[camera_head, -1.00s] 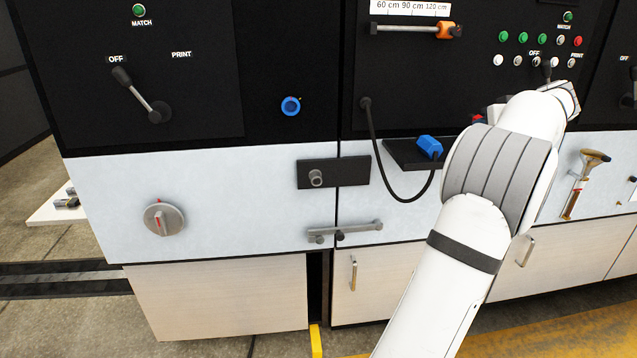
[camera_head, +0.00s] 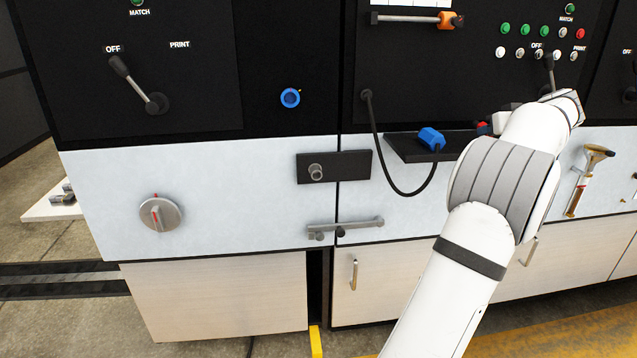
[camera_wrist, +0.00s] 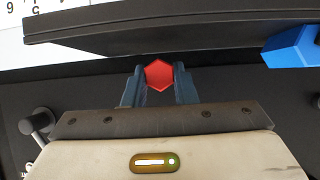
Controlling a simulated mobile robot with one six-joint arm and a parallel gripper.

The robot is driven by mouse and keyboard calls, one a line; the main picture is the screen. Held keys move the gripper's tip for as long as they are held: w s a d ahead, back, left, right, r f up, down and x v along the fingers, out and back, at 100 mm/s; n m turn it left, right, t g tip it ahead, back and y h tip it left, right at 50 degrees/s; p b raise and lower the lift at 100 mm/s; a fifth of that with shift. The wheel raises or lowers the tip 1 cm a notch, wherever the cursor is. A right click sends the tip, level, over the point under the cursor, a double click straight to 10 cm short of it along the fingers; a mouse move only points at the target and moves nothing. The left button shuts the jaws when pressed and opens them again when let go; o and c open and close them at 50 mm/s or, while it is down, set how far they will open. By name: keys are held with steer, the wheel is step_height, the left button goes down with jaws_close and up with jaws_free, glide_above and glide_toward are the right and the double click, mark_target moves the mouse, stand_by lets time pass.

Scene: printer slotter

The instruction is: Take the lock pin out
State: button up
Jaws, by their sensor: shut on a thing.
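My gripper is shut on a red hexagonal piece (camera_wrist: 159,75), which shows between its two dark blue fingertips (camera_wrist: 160,84) in the wrist view. In the head view my arm hides most of the gripper; a bit of red (camera_head: 482,128) shows just left of it. A grey round pin head (camera_head: 316,172) sits in a black plate (camera_head: 352,166) across the seam between two cabinet sections. It looks like the lock pin, but I cannot be sure. My gripper is well to the right of it.
A blue hexagonal plug (camera_head: 431,139) with a black cable sits on a small black shelf (camera_head: 400,150); it also shows in the wrist view (camera_wrist: 293,45). A grey latch bar (camera_head: 350,225) is below the plate. A lever (camera_head: 547,75) stands near my wrist.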

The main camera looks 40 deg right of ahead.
steer(key=shift+f, duration=0.2)
steer(key=shift+f+b, duration=0.7)
steer(key=shift+b, duration=0.25)
steer(key=shift+f, duration=0.2)
steer(key=o, duration=1.1)
steer(key=shift+r, duration=0.1)
steer(key=v, duration=0.7)
steer(key=shift+s+a+r, duration=0.1)
steer(key=shift+s+a, duration=0.15)
steer(key=shift+s, duration=0.05)
steer(key=shift+s, duration=0.1)
